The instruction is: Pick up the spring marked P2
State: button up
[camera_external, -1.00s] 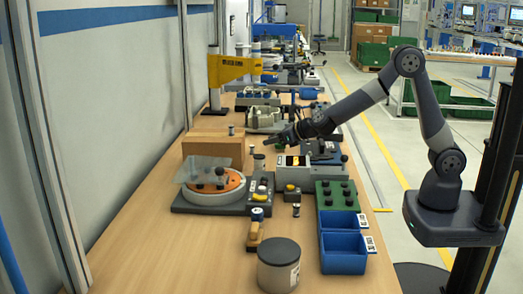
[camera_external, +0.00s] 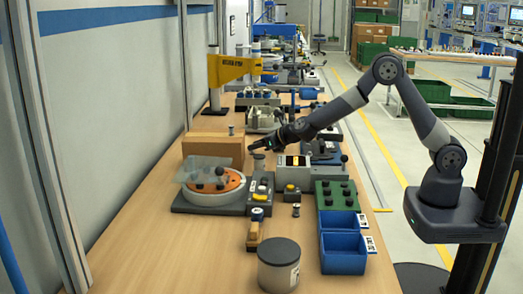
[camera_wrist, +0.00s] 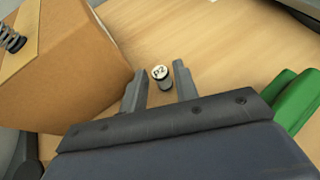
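The spring marked P2 (camera_wrist: 160,73) is a small upright cylinder with a white top and dark lettering, standing on the wooden bench. In the wrist view my gripper (camera_wrist: 160,80) is open, with one finger on each side of the spring. Gaps show on both sides, and neither finger appears to touch it. In the outside view my gripper (camera_external: 256,147) is low over the bench, just right of the cardboard box, and I cannot make out the marked spring there.
The cardboard box (camera_external: 213,148) stands close on the left, with a spring (camera_wrist: 12,40) on top. Green parts (camera_wrist: 294,102) lie close on the right in the wrist view. A turntable (camera_external: 213,196) and a grey device (camera_external: 296,172) stand nearer the camera. Bare bench (camera_external: 180,238) lies front left.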

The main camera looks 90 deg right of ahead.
jog(key=shift+c, duration=0.2)
grip_shut()
